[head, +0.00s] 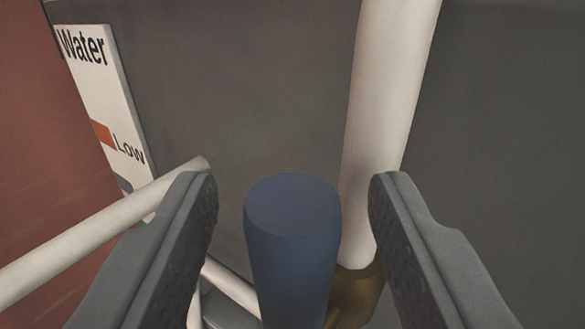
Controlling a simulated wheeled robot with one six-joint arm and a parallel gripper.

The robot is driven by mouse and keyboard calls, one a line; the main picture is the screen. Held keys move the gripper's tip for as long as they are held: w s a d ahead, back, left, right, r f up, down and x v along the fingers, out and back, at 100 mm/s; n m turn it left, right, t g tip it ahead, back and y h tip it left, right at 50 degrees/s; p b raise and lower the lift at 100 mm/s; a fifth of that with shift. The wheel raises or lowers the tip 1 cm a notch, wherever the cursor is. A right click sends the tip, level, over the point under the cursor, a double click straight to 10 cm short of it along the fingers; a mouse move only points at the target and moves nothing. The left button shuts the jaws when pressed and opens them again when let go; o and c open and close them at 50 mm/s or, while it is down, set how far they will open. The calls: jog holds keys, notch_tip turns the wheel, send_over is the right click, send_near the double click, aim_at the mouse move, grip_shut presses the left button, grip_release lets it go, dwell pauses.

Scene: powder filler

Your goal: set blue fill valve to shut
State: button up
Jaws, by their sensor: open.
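The blue fill valve handle (292,250) is a rounded blue bar with a flat end. It stands at the bottom centre of the head view, between my gripper's fingers. My gripper (292,205) is open, with one dark finger on each side of the handle. A gap shows on both sides, so neither finger appears to touch it. A brass-coloured fitting (357,295) shows behind the handle, below a pale pipe. The lower end of the handle and its joint to the valve are out of view.
The vertical pale pipe (390,120) stands close behind the right finger. Another pale pipe (90,235) slants in from the left, near the left finger. A "Water" sign (100,90) with "Low" on it is at upper left, beside a red surface (40,150). A grey wall (250,90) lies behind.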

jog(key=shift+w, duration=0.2)
jog(key=shift+c, duration=0.5)
grip_shut()
jog(key=shift+d, duration=0.1)
